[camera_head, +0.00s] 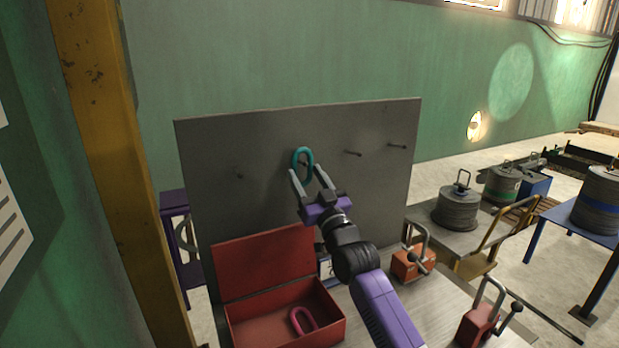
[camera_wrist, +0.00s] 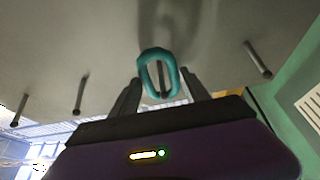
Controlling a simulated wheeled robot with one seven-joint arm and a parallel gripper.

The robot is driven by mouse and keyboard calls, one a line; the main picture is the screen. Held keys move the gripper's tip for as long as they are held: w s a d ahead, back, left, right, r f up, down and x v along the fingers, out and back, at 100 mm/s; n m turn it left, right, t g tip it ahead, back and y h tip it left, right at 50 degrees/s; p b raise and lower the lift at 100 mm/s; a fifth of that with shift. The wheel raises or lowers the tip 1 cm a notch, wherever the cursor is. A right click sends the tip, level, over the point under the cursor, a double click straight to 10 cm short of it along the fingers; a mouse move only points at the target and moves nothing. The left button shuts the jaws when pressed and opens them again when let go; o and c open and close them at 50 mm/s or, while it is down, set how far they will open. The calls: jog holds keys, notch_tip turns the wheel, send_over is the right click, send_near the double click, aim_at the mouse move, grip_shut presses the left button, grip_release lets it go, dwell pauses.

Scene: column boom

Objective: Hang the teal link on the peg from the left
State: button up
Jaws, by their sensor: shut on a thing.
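The teal link (camera_head: 302,162) is an oval ring held upright in front of the grey board (camera_head: 215,210). My gripper (camera_head: 312,182) is shut on its lower part, a finger on each side. In the wrist view, the link (camera_wrist: 143,68) stands between the fingertips of my gripper (camera_wrist: 160,90). A peg (camera_wrist: 161,76) shows inside the link's opening, the second from the left in the head view. I cannot tell whether its tip is through the link. Other pegs are bare: one at the far left (camera_head: 239,176) and two to the right (camera_head: 352,153) (camera_head: 397,146).
An open red box (camera_head: 250,325) with a pink link (camera_head: 303,320) stands on the bench below the board. Orange-red clamp-like blocks (camera_head: 412,263) (camera_head: 478,325) stand to the right. A yellow post (camera_head: 95,130) rises at the left. The board around the link is clear apart from pegs.

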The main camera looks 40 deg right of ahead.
jog(key=shift+w+f+b, duration=0.25)
jog(key=shift+w+b, duration=0.15)
jog(key=shift+b, duration=0.05)
jog(key=shift+w+d+f+b, duration=0.25)
jog(key=shift+w+b, duration=0.15)
jog(key=shift+b, duration=0.25)
jog(key=o, duration=1.7)
jog(key=shift+f, duration=0.1)
